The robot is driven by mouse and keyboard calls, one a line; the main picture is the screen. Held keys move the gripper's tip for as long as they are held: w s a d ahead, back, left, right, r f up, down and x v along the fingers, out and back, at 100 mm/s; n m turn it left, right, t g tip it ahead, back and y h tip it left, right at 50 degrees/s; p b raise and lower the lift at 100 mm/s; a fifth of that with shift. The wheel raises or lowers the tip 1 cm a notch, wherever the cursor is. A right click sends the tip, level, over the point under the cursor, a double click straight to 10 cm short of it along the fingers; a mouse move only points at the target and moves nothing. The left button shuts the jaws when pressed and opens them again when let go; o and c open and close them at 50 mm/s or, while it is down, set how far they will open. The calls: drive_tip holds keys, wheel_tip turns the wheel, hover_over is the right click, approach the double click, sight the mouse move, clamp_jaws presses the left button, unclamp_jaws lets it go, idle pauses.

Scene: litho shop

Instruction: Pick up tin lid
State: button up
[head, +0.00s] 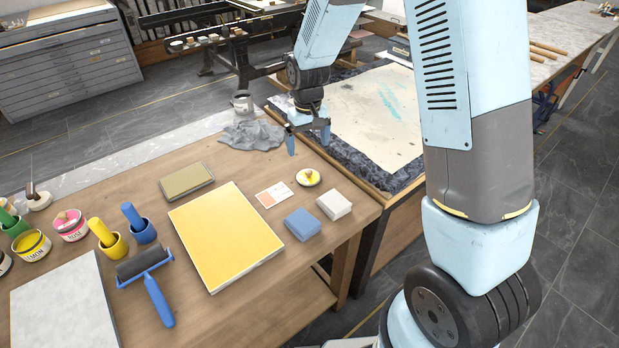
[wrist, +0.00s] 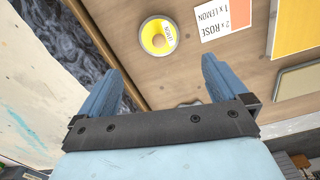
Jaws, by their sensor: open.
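The tin lid (head: 308,177) is a small round white disc with a yellow centre, lying flat on the wooden table near its right edge. My gripper (head: 308,142) is open and empty, above the table's right edge and farther back than the lid. In the wrist view both blue fingers of my gripper (wrist: 160,78) are spread wide with nothing between them.
A recipe card (head: 273,194) lies beside the lid. A blue block (head: 302,223) and a white block (head: 334,204) sit in front. A yellow panel (head: 226,236), grey rag (head: 252,134) and tan box (head: 187,179) are nearby.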

sight(309, 171)
wheel_tip(309, 171, down, 12)
drive_tip(key=shift+d+r, duration=0.1)
drive_tip(key=shift+r, duration=0.05)
idle(0.5)
drive_tip(key=shift+c, duration=0.3)
drive_tip(key=c, duration=0.9)
